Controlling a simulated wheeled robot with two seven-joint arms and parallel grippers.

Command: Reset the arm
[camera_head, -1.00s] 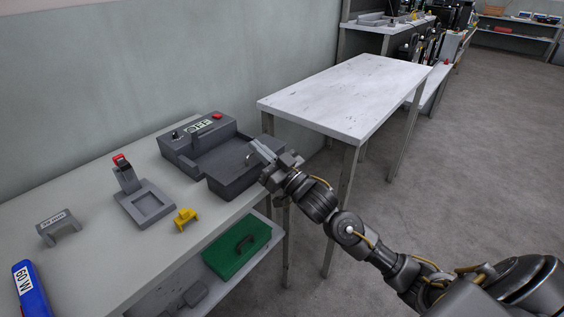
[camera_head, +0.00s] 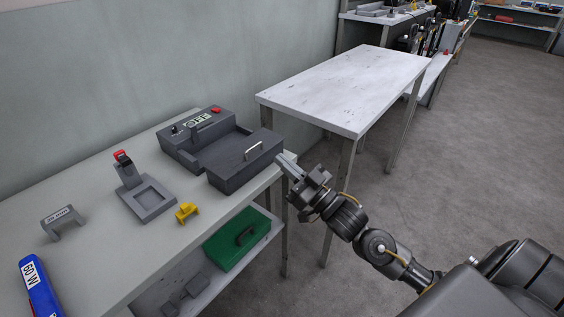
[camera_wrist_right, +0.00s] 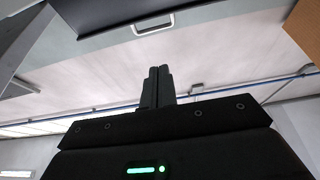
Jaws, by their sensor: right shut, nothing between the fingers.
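My right gripper (camera_head: 287,163) is shut and empty, just off the right end of the table in the head view. In the right wrist view its two fingers (camera_wrist_right: 158,85) are together with nothing between them. A dark grey box with a metal handle (camera_head: 254,150) sits beside the fingertips, at the right end of the table. The gripper appears apart from it. The handle also shows at the top of the right wrist view (camera_wrist_right: 153,25). My left gripper is not in view.
The table (camera_head: 98,223) also holds a grey device with a red button (camera_head: 190,140), a grey stand with a red top (camera_head: 145,195), a yellow piece (camera_head: 187,212), a grey bracket (camera_head: 62,222) and a blue 60 W box (camera_head: 40,290). A green case (camera_head: 232,243) lies on the lower shelf. A white table (camera_head: 345,88) stands behind.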

